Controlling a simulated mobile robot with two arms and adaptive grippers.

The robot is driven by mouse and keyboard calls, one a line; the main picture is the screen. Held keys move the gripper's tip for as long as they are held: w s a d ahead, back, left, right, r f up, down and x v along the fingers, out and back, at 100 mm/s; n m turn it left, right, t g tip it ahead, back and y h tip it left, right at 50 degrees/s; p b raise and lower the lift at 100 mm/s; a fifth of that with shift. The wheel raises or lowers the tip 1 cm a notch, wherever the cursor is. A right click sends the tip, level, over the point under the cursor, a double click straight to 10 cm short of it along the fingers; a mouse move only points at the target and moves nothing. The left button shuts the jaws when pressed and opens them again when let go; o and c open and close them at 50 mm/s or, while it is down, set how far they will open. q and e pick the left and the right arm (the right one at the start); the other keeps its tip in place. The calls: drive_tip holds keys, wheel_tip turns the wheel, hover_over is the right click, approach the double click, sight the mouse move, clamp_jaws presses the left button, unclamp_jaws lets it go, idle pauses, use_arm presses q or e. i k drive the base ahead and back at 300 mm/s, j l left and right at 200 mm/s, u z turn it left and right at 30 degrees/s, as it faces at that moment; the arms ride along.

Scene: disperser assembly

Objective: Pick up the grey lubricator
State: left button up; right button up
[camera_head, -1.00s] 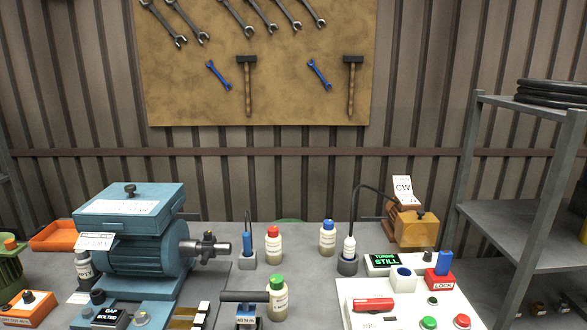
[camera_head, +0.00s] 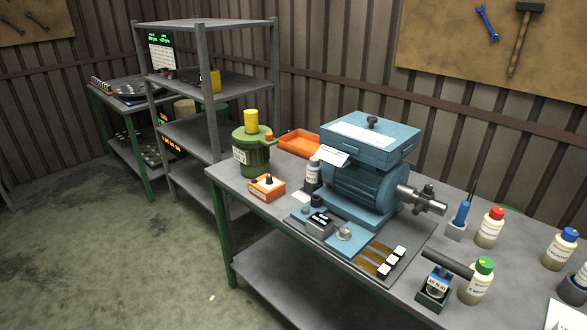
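A small bottle with a dark grey top and a white label (camera_head: 313,175) stands upright on the workbench, just left of the blue motor unit (camera_head: 360,188). It is the only grey bottle I can make out, and its label is too small to read. Bottles with a red cap (camera_head: 490,228), a blue cap (camera_head: 560,249) and a green cap (camera_head: 477,281) stand farther right on the bench. Neither of my grippers shows in the head view.
A metal shelf (camera_head: 205,80) stands behind the bench's left end. Open floor (camera_head: 110,255) lies at left.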

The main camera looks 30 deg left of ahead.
sight(313, 175)
drive_tip(key=j+u, duration=0.1)
drive_tip(key=u, duration=0.8)
